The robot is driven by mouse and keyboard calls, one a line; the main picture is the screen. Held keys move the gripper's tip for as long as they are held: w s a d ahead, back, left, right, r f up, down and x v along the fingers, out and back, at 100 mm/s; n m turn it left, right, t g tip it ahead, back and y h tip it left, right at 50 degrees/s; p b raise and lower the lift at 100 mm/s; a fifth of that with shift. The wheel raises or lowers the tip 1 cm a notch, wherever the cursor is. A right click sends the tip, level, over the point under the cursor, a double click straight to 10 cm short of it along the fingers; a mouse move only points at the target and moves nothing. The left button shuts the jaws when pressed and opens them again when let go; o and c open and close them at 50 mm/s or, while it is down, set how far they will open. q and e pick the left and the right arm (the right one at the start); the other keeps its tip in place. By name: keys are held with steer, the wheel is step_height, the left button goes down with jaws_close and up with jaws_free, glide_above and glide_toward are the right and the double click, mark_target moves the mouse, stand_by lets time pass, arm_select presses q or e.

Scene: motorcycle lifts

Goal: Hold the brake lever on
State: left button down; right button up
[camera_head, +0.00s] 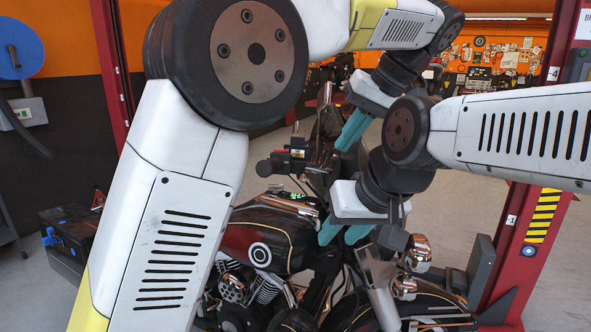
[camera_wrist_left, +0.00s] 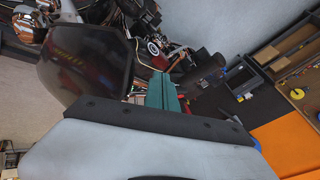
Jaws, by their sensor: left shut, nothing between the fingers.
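A handlebar grip (camera_head: 265,168) with a dark control housing (camera_head: 292,155) sticks out at the left of the motorcycle in the head view. I cannot pick out the brake lever clearly. My left gripper (camera_head: 353,132) is shut and empty, above and to the right of that grip in the picture. In the left wrist view its teal fingers (camera_wrist_left: 163,92) lie together, with a dark handlebar grip (camera_wrist_left: 208,63) beyond them to the right. My right gripper (camera_head: 342,235) is lower, in front of the motorcycle's front end; its finger gap is unclear.
The motorcycle's dark tank (camera_head: 262,240) lies below the grip. A red lift post (camera_head: 530,235) stands at the right. A black toolbox (camera_head: 68,240) is at the left. My arms hide much of the handlebar. Open floor (camera_head: 450,215) shows at the right.

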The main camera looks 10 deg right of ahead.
arm_select(q)
steer(key=shift+s+d+f+t, duration=0.15)
steer(key=shift+s+d, duration=0.1)
steer(key=shift+d, duration=0.5)
steer(key=shift+s+d+t, duration=0.15)
steer(key=shift+s+d, duration=0.05)
steer(key=shift+d, duration=0.55)
steer(key=w+a+f, duration=0.5)
steer(key=a+f, duration=0.2)
steer(key=shift+a+f, duration=0.35)
steer(key=shift+a, duration=0.05)
